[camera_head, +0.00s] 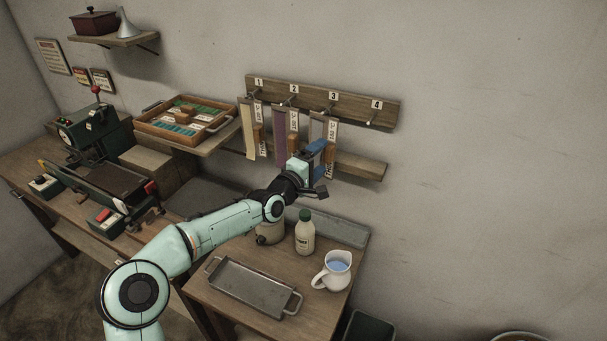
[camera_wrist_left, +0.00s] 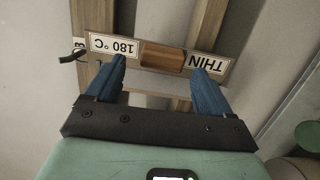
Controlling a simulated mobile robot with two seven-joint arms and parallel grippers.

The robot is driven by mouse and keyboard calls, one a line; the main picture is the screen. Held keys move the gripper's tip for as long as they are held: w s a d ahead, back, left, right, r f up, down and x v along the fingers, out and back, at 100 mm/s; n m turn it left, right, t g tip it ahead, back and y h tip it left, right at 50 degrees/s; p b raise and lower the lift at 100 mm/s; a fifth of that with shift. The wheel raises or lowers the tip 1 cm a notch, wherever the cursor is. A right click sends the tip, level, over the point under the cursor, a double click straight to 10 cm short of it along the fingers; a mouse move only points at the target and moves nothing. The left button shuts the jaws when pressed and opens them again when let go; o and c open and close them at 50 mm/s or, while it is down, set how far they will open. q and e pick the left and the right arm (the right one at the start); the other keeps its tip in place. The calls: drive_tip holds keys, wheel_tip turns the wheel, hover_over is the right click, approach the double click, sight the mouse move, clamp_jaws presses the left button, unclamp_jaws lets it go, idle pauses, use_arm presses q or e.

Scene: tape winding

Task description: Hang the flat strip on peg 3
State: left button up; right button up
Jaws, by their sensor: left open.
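Three strips with white labels and wooden grips hang from the numbered peg board (camera_head: 320,103). The strip under number 3 (camera_head: 316,132) is greyish and appears to hang from peg 3 (camera_head: 328,108). In the left wrist view a labelled tag (camera_wrist_left: 114,46) reads "180 °C" and "THIN", with a wooden grip (camera_wrist_left: 162,57) between the words. My left gripper (camera_head: 316,158) is at the lower part of this strip. Its blue fingers (camera_wrist_left: 158,78) are open, one on each side of the grip; contact cannot be told. My right gripper is not in view.
A cream strip (camera_head: 248,130) hangs under 1 and a purple strip (camera_head: 279,134) under 2. Peg 4 (camera_head: 371,121) is bare. A bottle (camera_head: 305,233), a jug (camera_head: 333,271) and a metal tray (camera_head: 252,287) stand on the table below. The wall at right is clear.

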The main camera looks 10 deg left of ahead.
use_arm(q)
drive_tip(key=b+v, duration=0.2)
drive_tip(key=v, duration=1)
drive_tip(key=shift+b, duration=0.35)
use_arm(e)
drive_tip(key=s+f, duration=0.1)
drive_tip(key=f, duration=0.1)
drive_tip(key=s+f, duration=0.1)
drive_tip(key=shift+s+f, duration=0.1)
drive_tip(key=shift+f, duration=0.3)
use_arm(q)
drive_tip(key=shift+d, duration=0.1)
